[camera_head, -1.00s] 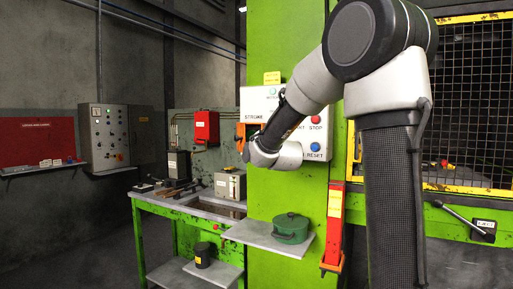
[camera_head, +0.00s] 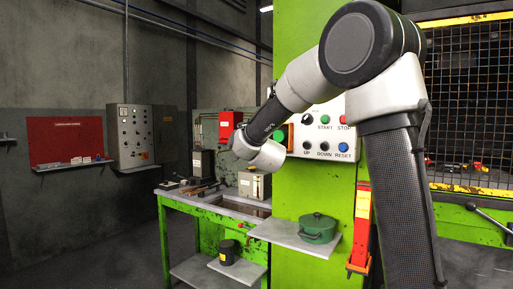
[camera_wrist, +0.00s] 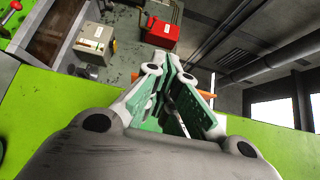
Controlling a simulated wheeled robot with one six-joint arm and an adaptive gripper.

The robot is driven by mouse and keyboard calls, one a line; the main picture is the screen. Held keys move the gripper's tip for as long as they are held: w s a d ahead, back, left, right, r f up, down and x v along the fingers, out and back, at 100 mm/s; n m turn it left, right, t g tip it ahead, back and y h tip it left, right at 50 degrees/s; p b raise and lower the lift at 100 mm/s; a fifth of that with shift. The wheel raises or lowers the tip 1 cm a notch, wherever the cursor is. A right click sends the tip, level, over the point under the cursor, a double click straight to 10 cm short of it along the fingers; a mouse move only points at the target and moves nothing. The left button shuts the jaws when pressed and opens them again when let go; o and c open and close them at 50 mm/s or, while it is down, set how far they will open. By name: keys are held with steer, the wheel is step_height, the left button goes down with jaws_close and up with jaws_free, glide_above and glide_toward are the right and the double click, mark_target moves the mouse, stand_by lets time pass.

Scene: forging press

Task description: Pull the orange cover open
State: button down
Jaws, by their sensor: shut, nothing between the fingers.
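The orange cover shows in the head view as a narrow orange strip (camera_head: 290,137) on the control panel (camera_head: 322,135), beside a large green button (camera_head: 279,135). My forearm and wrist hide much of that corner. In the wrist view, orange parts (camera_wrist: 207,95) show on both sides of my gripper (camera_wrist: 170,72), behind the fingers. The fingers are shut with nothing between them. I cannot tell whether they touch the orange parts.
A green pot (camera_head: 317,230) stands on a small shelf (camera_head: 285,236) below the panel. A green workbench (camera_head: 190,212) with tools and boxes is to the left. A red box (camera_head: 229,126) hangs on the wall behind. A caged press opening (camera_head: 465,95) is to the right.

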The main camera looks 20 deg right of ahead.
steer(key=shift+w+a+m+g+h, duration=0.2)
steer(key=shift+w+a+m+h, duration=0.5)
steer(key=shift+h, duration=0.45)
steer(key=shift+w+a+m+g+h, duration=0.2)
steer(key=shift+w+a+m+h, duration=0.3)
steer(key=shift+w+m+h, duration=0.55)
steer(key=shift+s+n, duration=0.1)
steer(key=shift+n, duration=0.15)
